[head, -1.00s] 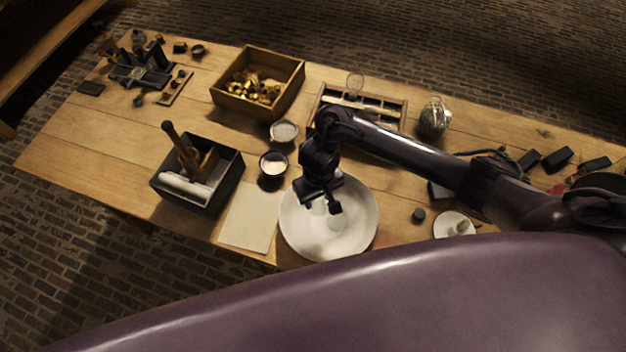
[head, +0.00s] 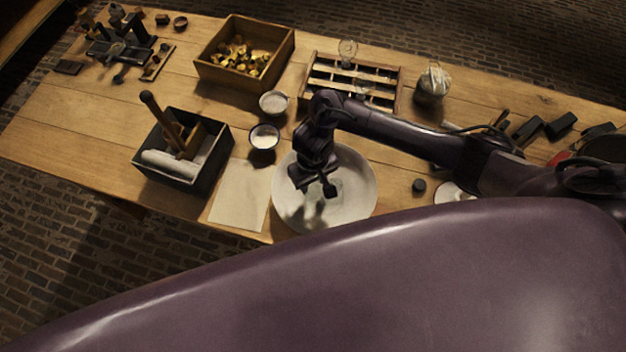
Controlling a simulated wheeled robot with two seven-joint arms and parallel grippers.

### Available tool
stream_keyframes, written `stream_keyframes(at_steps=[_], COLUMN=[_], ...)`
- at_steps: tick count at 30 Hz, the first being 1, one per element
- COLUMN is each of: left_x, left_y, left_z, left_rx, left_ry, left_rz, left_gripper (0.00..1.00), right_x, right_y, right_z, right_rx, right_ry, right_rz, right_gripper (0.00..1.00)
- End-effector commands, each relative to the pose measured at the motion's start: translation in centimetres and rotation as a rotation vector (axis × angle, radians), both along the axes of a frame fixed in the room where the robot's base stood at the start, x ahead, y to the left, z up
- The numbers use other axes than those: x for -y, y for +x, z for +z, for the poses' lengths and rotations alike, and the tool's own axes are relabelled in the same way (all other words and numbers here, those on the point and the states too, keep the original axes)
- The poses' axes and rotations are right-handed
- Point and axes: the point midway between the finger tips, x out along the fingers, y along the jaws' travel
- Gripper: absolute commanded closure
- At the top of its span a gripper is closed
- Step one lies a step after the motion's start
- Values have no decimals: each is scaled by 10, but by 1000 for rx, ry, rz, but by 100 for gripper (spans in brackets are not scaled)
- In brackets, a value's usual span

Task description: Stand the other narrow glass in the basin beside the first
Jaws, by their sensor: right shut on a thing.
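The wide pale basin (head: 358,175) stands near the front edge of the table. My right gripper (head: 316,188) is over the basin, pointing down, shut on a narrow glass. That glass is clear and mostly hidden by the fingers; faint, see-through shapes and shadows show below them inside the basin. I cannot tell whether its foot touches the basin floor. I cannot clearly make out the first glass among these shapes. My left gripper is not in view.
A slotted wooden rack (head: 322,75) is behind my right arm. A lidded jar (head: 434,82) stands right of it. Two small bowls (head: 264,137) (head: 273,103), a pale sheet (head: 239,194) and a dark box (head: 184,160) lie left of the basin. A wooden crate (head: 245,52) stands behind.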

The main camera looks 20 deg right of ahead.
Motion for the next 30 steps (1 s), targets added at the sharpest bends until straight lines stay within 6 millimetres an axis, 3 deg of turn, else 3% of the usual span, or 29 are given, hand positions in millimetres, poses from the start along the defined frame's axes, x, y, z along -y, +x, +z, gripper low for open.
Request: stream_keyframes(at_steps=[26, 27, 30], left_x=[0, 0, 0], left_y=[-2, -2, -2], left_z=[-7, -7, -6], left_rx=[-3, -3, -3], left_ry=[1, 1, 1], left_rz=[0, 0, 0], left_gripper=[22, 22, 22], right_x=[-1, -1, -1], right_y=[1, 1, 1], right_z=[-9, -9, -9], right_rx=[2, 2, 2], right_ry=[1, 1, 1], right_rz=[0, 0, 0], right_gripper=[93, 58, 45])
